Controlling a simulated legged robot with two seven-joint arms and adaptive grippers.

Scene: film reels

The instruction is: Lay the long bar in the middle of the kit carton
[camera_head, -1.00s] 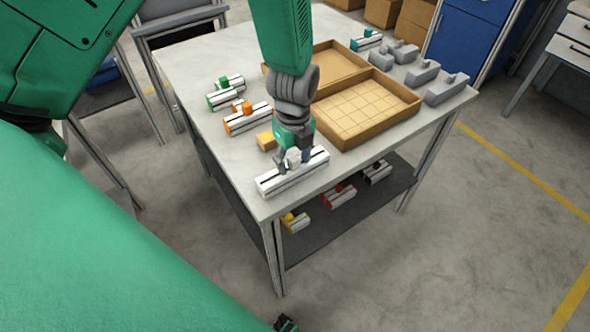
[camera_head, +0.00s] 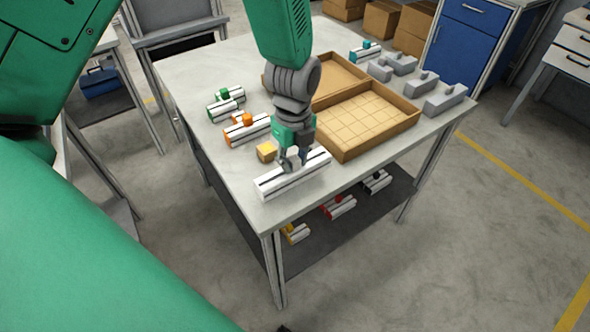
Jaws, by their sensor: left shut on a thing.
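The long bar (camera_head: 272,185) is white with a dark stripe along its length. My left gripper (camera_head: 292,162) is shut on it near the middle, with the fingers partly covering it. The bar appears to be held slightly above the table's front corner. The kit carton (camera_head: 372,149), a shallow open cardboard box with a grid-marked floor, is to the right of and behind the gripper. Its visible floor is empty. A second shallow cardboard tray (camera_head: 352,74) adjoins it behind, partly hidden by my arm. My right gripper is not recognisable in view.
A small yellow-tan block (camera_head: 266,152) lies close behind the bar. Bars with orange (camera_head: 247,130) and green (camera_head: 226,103) knobs lie left of the carton. Grey pieces (camera_head: 445,99) line the right edge. A teal-knobbed bar (camera_head: 365,52) is behind. Several coloured bars lie on the lower shelf (camera_head: 325,225).

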